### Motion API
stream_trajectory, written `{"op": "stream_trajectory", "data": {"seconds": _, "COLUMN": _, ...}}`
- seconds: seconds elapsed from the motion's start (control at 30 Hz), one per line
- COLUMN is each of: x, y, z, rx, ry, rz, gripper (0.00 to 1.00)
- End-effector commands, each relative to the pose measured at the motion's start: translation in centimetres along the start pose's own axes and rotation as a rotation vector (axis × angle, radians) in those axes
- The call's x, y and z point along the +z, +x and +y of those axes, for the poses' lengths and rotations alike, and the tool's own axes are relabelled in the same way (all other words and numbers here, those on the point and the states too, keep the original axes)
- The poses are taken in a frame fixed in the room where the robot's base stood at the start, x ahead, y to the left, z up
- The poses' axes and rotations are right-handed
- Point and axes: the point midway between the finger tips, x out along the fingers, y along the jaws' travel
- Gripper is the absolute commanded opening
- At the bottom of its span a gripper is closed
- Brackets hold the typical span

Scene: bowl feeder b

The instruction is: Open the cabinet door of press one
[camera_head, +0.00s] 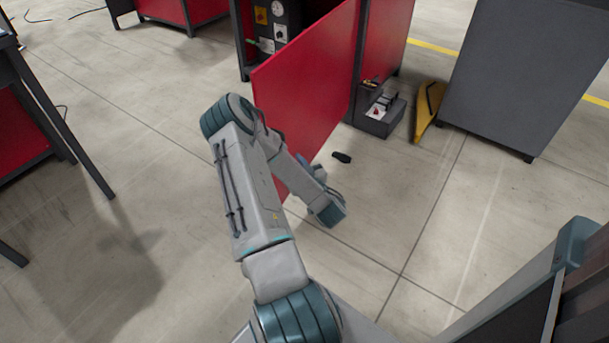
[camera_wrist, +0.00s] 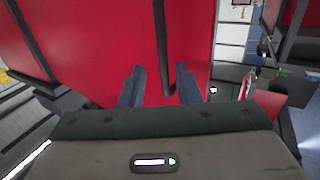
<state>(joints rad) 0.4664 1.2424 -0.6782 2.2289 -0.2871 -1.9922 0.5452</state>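The red cabinet door (camera_head: 306,80) stands swung open in the head view, with the cabinet's interior showing gauges (camera_head: 278,9) behind it. In the wrist view the red door panel (camera_wrist: 95,45) fills the upper middle. A dark vertical bar handle (camera_wrist: 161,45) runs down the panel. My gripper (camera_wrist: 160,70) is open, its two fingers apart, with the handle's lower part showing between them, nearer the right finger. I cannot tell whether either finger touches it. In the head view my arm stands in front of the door and hides the handle; the fingers are not clearly visible.
A grey bin (camera_head: 380,121) with small items stands right of the door. A yellow piece (camera_head: 427,108) lies beside a large grey cabinet (camera_head: 525,75). A small black object (camera_head: 342,157) lies on the floor. A dark-legged table (camera_head: 62,120) stands at left. The floor left of the door is clear.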

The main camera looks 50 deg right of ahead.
Motion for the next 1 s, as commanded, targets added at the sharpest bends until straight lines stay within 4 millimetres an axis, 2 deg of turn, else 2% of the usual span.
{"op": "stream_trajectory", "data": {"seconds": 0.27, "x": 0.0, "y": -1.9, "z": 0.0, "rx": -0.001, "ry": 0.0, "rz": 0.011, "gripper": 0.3}}
{"op": "stream_trajectory", "data": {"seconds": 0.6, "x": -0.1, "y": -5.8, "z": 0.1, "rx": -0.003, "ry": -0.001, "rz": 0.007, "gripper": 0.3}}
{"op": "stream_trajectory", "data": {"seconds": 0.8, "x": -0.1, "y": -7.0, "z": 0.0, "rx": -0.005, "ry": -0.003, "rz": 0.008, "gripper": 0.3}}
{"op": "stream_trajectory", "data": {"seconds": 1.0, "x": -0.2, "y": -7.3, "z": -0.1, "rx": -0.009, "ry": -0.003, "rz": 0.009, "gripper": 0.3}}
